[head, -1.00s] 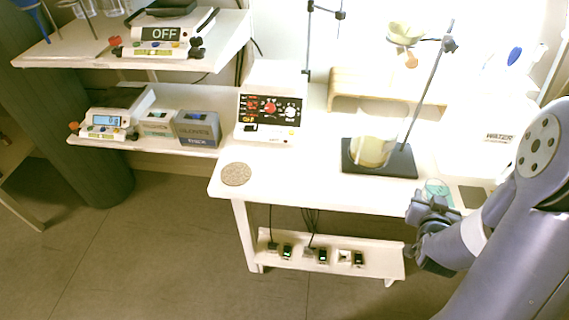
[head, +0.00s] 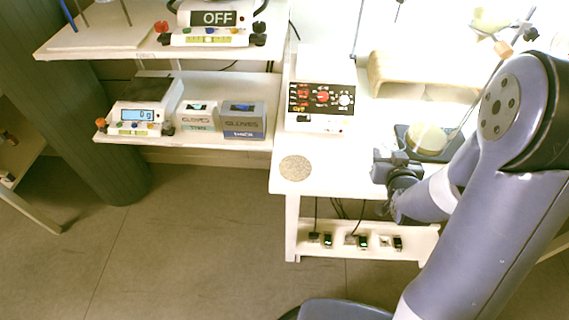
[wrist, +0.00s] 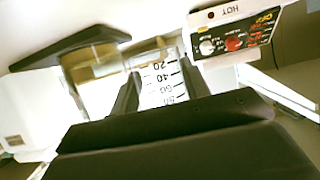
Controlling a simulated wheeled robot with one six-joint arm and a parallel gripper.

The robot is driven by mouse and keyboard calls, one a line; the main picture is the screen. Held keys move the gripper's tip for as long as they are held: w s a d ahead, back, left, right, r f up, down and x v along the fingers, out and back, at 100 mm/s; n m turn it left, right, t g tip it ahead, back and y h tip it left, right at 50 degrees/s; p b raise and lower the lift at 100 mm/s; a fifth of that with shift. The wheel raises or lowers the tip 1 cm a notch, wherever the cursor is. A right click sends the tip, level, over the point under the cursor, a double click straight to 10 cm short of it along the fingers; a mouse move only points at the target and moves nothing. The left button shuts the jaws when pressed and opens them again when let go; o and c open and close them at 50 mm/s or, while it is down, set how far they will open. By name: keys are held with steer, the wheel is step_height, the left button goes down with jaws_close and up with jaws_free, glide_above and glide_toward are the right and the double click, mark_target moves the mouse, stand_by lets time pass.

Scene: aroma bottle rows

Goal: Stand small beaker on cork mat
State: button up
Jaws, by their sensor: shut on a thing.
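The cork mat (head: 295,168) is a round speckled tan disc lying flat at the front left corner of the white table in the head view; its top is bare. My gripper (head: 388,165) is to the right of the mat, by the table's front edge. In the wrist view my gripper (wrist: 160,88) is shut on the small beaker (wrist: 164,84), a clear vessel with black graduation marks whose numbers look upside down there. The beaker's lower part is hidden behind the gripper body. In the head view I cannot make out the small beaker.
A large beaker with yellowish contents (head: 428,138) stands on a dark stand base (head: 454,156) behind my gripper. Glove boxes (head: 243,121) and a balance (head: 140,113) are on the left shelf.

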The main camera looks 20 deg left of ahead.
steer(key=a+r+n+g+y, duration=0.2)
steer(key=a+n+y, duration=0.3)
steer(key=a, duration=0.7)
steer(key=r+n+g+y, duration=0.2)
steer(key=n+g+y, duration=0.2)
glide_above(297, 169)
steer(key=shift+n, duration=0.3)
step_height(297, 169, down, 10)
steer(key=b, duration=0.3)
steer(key=shift+w, duration=0.1)
steer(key=shift+f, duration=0.15)
steer(key=o, duration=1)
